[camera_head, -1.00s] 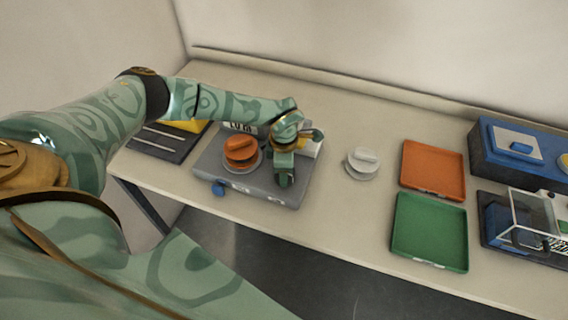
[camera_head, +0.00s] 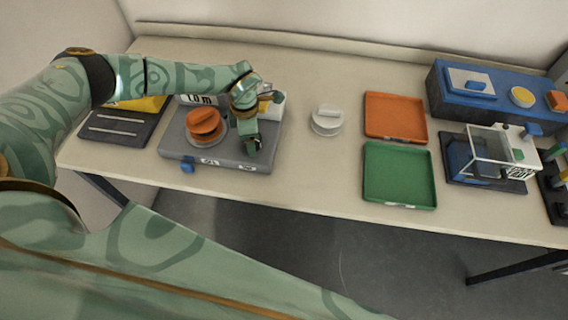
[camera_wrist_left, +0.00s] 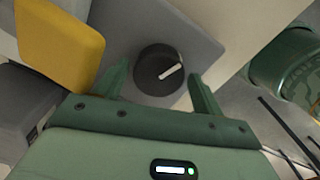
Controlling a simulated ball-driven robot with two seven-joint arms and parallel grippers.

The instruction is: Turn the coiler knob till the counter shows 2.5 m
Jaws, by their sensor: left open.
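The coiler is a grey base (camera_head: 215,160) with an orange spool (camera_head: 205,122) on its left part. Its counter (camera_head: 200,99) stands at the back edge, with dark characters too small to read surely. My left gripper (camera_head: 249,148) is over the right part of the base, pointing down, and hides the knob in the head view. In the left wrist view the black round knob (camera_wrist_left: 150,78) with a white pointer line lies between the tips of my open left gripper (camera_wrist_left: 160,86), with gaps on both sides. My right gripper is in no view.
A white lidded round piece (camera_head: 327,121) stands right of the coiler. Farther right are an orange tray (camera_head: 395,117), a green tray (camera_head: 400,175), a blue box (camera_head: 440,95) and a clear-sided device (camera_head: 490,150). A dark panel (camera_head: 118,130) lies left. The table front has free room.

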